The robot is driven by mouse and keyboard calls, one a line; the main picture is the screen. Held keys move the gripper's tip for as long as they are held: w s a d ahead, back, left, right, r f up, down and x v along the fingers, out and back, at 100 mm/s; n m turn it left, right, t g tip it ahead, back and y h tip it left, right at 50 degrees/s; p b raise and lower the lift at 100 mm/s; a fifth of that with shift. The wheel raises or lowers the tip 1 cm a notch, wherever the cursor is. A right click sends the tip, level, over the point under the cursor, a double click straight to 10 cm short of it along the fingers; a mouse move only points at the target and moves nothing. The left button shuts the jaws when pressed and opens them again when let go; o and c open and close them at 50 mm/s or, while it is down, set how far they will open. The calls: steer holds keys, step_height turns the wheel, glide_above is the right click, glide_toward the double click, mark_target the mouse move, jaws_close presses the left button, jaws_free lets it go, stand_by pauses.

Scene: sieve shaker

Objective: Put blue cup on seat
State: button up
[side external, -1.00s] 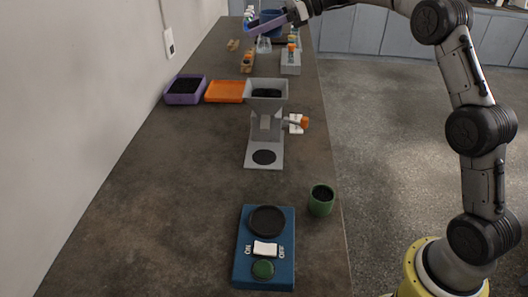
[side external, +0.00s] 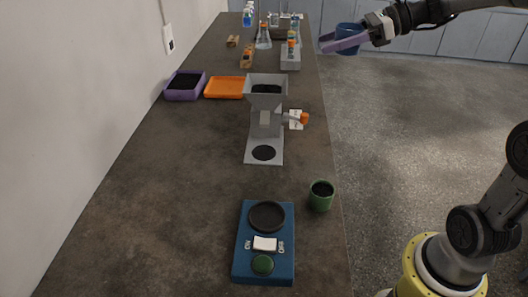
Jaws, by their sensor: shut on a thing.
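The blue cup (side external: 348,29) is held in the air at the top right, out past the right edge of the counter. My gripper (side external: 340,43), with purple fingers, is shut on it, and the near finger hides part of the cup. Two round black spots could be the seat, and I cannot tell which it is. One is the black disc (side external: 267,215) on the blue ON/OFF device (side external: 263,272). The other is the black circle (side external: 264,153) on the base of the grey hopper stand (side external: 266,118). The cup is far from both, and both look bare.
A green cup (side external: 320,197) with dark contents stands near the counter's right edge. A purple tray (side external: 185,97) and an orange tray (side external: 224,88) lie left of the hopper. Flasks, bottles and racks crowd the far end. The counter's near left is clear.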

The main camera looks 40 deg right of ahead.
steer(key=f, duration=2.9)
steer(key=shift+w+f, duration=0.2)
steer(key=shift+w, duration=0.05)
glide_toward(254, 152)
steer(key=w+a, duration=0.4)
steer(key=shift+a+r, duration=0.1)
steer(key=shift+a, duration=0.05)
steer(key=w+a, duration=0.2)
steer(key=shift+w+a, duration=0.35)
steer(key=shift+d+f, duration=0.1)
steer(key=shift+f, duration=0.65)
steer(key=shift+s+f, duration=0.1)
steer(key=shift+f, duration=0.15)
steer(key=o, duration=1.4)
steer(key=shift+o, duration=0.2)
steer(key=shift+r, duration=0.15)
